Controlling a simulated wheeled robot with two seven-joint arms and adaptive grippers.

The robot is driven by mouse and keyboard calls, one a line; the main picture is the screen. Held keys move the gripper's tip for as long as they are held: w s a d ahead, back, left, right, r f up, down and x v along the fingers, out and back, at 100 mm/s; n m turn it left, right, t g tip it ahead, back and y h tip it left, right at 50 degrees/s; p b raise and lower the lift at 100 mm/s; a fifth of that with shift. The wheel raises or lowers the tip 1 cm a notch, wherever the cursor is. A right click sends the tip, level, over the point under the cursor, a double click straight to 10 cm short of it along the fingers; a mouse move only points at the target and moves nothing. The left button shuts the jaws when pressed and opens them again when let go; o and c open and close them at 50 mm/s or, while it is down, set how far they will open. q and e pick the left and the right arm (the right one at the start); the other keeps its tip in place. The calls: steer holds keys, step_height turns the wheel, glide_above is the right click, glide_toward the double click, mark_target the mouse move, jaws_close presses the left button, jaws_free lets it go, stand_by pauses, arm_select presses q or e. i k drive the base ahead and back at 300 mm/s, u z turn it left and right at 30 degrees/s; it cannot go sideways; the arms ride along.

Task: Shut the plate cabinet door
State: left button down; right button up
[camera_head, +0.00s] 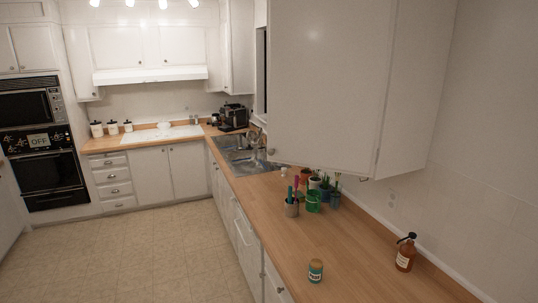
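A large white upper cabinet door (325,80) hangs above the right counter. The door hides the cabinet's inside, and I see no plates. Neither of my grippers is in view.
The wooden counter (345,250) below holds a small teal-labelled jar (315,270), an amber pump bottle (405,254) and several potted plants and cups (312,198) under the door. A sink (240,158) lies beyond. The tiled floor (150,245) at left is clear.

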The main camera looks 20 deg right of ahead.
mark_target(328, 62)
steer(key=z, duration=0.4)
steer(key=i, duration=0.85)
steer(key=z, duration=0.7)
